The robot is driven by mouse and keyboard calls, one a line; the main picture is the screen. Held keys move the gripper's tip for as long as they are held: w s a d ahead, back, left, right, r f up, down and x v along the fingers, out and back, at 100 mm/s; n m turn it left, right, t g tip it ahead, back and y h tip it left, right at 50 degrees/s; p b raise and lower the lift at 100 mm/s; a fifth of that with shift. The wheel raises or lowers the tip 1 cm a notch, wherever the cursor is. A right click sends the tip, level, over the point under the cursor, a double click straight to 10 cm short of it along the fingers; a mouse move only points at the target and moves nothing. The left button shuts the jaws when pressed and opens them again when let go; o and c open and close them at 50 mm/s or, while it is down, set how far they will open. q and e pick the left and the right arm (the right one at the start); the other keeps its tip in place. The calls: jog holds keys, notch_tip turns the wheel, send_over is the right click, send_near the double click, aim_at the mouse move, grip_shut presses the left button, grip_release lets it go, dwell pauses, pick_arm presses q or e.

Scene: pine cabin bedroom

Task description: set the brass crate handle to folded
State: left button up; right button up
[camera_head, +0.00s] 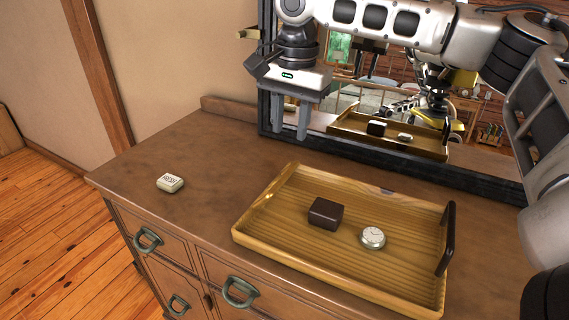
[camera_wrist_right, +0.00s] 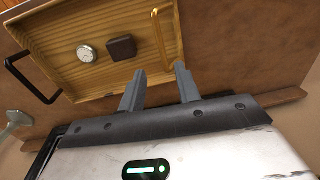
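The wooden crate (camera_head: 340,282) is a shallow tray on the dresser top. Its brass handle (camera_wrist_right: 158,40) shows in the right wrist view as a thin yellow bar by the crate's right end there. In the head view that end is at the left, where the brass handle barely stands out from the wood; I cannot tell its exact angle. A black handle (camera_head: 447,238) stands up at the other end. My right gripper (camera_head: 289,118) is open and empty, above and behind the crate's left end. In its wrist view the fingertips (camera_wrist_right: 160,70) point toward the brass handle, apparently not touching. My left gripper is out of view.
A dark block (camera_head: 325,213) and a round clock (camera_head: 372,237) lie in the crate. A small white labelled block (camera_head: 170,183) lies on the dresser (camera_head: 215,150) at the left. A black-framed mirror (camera_head: 480,181) behind the crate reflects it. The dresser top left of the crate is mostly clear.

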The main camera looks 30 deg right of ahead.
aim_at(285, 175)
jog(key=f, duration=1)
jog(key=shift+w+a+f, duration=0.15)
jog(key=shift+w+a, duration=0.05)
jog(key=shift+w, duration=0.2)
grip_shut()
